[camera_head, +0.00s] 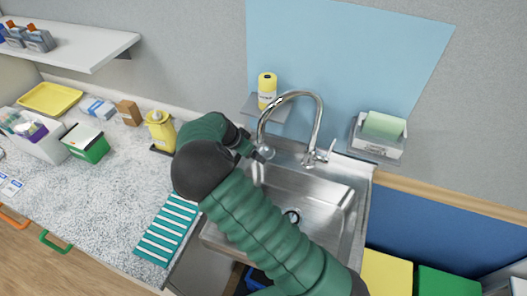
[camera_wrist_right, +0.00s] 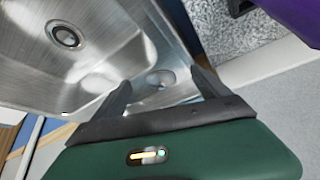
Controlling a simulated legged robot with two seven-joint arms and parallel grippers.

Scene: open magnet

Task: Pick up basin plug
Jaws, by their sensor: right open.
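A small round silver piece that looks like the basin plug (camera_head: 266,152) sits on the back left rim of the steel sink, near the tap base. In the right wrist view the plug (camera_wrist_right: 160,78) lies beyond and between my fingertips. My right gripper (camera_head: 250,147) is open, close to the plug; my own arm partly hides it in the head view. It also shows in the right wrist view (camera_wrist_right: 162,88) with nothing held. My left gripper is out of view.
The curved tap (camera_head: 318,105) rises beside my right gripper. The sink basin (camera_head: 318,195) has an open dark drain (camera_head: 291,216). A yellow soap bottle (camera_head: 160,130) stands left of my gripper, and a teal striped mat (camera_head: 167,232) lies on the counter.

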